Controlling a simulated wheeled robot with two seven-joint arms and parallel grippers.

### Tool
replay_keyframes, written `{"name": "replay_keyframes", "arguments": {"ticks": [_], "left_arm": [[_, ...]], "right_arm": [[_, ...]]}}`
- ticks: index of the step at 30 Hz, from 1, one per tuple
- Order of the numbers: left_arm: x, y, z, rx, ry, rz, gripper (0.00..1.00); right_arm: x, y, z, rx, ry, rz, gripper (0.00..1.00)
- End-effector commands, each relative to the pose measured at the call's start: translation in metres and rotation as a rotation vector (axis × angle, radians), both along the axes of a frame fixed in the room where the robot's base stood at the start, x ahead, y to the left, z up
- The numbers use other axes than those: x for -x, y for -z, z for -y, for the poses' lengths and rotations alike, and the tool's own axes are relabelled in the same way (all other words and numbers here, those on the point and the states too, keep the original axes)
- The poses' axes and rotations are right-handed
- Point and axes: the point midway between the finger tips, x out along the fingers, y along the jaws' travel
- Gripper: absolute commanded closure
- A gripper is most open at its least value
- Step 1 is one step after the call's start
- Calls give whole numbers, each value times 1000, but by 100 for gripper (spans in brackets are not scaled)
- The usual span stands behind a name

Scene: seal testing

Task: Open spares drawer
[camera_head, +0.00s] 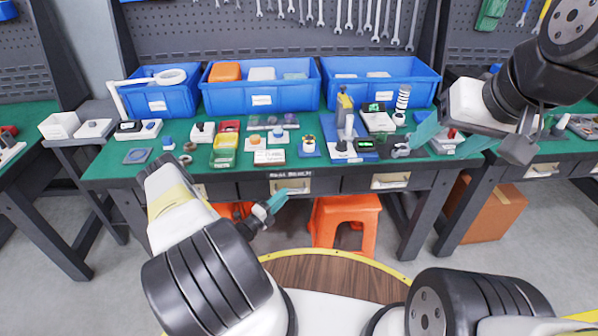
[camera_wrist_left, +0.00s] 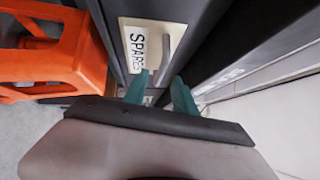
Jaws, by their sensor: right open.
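The spares drawer shows in the left wrist view as a pale front with a "SPARES" label (camera_wrist_left: 137,48) and a grey bar handle (camera_wrist_left: 174,52). In the head view it appears to be the middle drawer front (camera_head: 291,187) under the workbench, flush with its neighbours; its label is too small to read there. My left gripper (camera_head: 271,207) is just in front of it, a little lower and to the left. Its teal fingers (camera_wrist_left: 160,90) are apart, with the handle's near end showing between them; contact is unclear. My right gripper (camera_head: 450,137) is open above the bench's right end.
Another drawer (camera_head: 390,181) is to the right. Orange stools (camera_head: 345,222) stand below the bench, one also in the left wrist view (camera_wrist_left: 45,55). Blue bins (camera_head: 262,94) and several small parts cover the green benchtop (camera_head: 120,160). A cardboard box (camera_head: 490,212) stands right.

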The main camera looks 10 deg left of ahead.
Motion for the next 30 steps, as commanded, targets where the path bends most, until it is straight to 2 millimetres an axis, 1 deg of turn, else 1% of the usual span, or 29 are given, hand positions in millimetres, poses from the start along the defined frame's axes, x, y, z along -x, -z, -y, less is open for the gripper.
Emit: {"name": "replay_keyframes", "arguments": {"ticks": [1, 3, 9, 13, 19, 24, 30], "left_arm": [[-8, -2, 6, 0, 3, 2, 67], [-18, -3, 11, -1, 2, 3, 67], [-36, -5, 21, -2, 2, 1, 67], [-39, -6, 23, -1, 2, 0, 67], [-39, -6, 22, -1, 1, 0, 67], [-39, -6, 22, -1, 1, 0, 100], [-39, -6, 22, -2, 1, 0, 100]], "right_arm": [[0, 0, 0, 0, 0, 0, 35], [0, 0, 0, 0, 0, 0, 35], [0, 0, 0, 0, 0, 0, 35], [0, 0, 0, 0, 0, 0, 35], [0, 0, 0, 0, 0, 0, 35], [0, 0, 0, 0, 0, 0, 35], [0, 0, 0, 0, 0, 0, 35]]}}
